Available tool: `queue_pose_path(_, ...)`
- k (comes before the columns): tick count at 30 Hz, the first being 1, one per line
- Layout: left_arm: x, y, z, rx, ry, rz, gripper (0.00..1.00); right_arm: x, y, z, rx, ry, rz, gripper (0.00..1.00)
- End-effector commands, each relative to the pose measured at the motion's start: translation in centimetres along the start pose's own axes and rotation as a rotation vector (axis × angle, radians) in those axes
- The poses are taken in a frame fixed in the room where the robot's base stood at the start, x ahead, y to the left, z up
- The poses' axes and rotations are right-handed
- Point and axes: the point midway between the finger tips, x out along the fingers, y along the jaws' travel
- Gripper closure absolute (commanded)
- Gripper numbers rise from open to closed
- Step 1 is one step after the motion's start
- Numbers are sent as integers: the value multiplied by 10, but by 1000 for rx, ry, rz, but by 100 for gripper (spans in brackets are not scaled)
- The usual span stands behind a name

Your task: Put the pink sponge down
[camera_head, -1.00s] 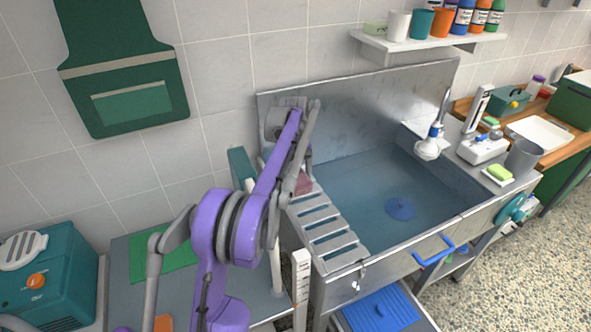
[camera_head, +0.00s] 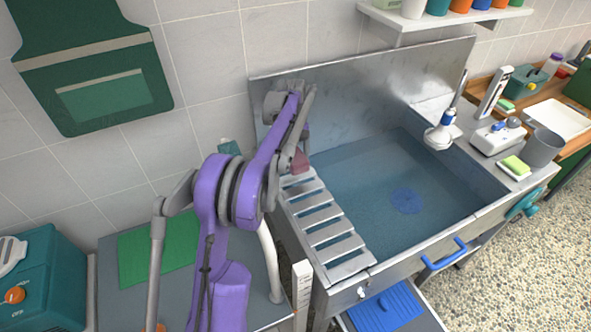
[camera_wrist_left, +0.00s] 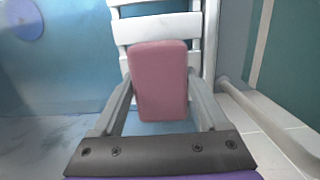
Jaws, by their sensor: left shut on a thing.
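The pink sponge (camera_wrist_left: 160,82) is a rounded block, held between the two fingers of my left gripper (camera_wrist_left: 162,100) in the left wrist view. In the head view the pink sponge (camera_head: 300,161) shows partly behind my left gripper (camera_head: 292,158), over the far end of the slatted rack (camera_head: 325,225). The pale slats of the rack (camera_wrist_left: 155,27) lie beyond the sponge in the wrist view. I cannot tell whether the sponge touches the slats. My right gripper is not in view.
The steel basin (camera_head: 390,165) with blue water and a round blue drain (camera_head: 407,200) lies right of the rack. A shower head (camera_head: 438,138) stands at its right rim. A green-and-yellow sponge (camera_head: 515,166) sits farther right. A green mat (camera_head: 155,250) lies at left.

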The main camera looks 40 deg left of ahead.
Motion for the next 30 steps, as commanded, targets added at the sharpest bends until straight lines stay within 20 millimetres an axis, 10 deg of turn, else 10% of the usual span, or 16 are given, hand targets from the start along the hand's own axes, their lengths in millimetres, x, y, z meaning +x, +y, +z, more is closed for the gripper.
queue_pose_path(24, 54, 0, -7, 0, 0, 0, 84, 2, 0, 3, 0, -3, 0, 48)
queue_pose_path(25, 55, 0, -7, 0, 0, 0, 22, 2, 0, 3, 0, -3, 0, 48)
queue_pose_path(30, 54, 0, -7, 0, 0, 0, 0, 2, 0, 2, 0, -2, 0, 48)
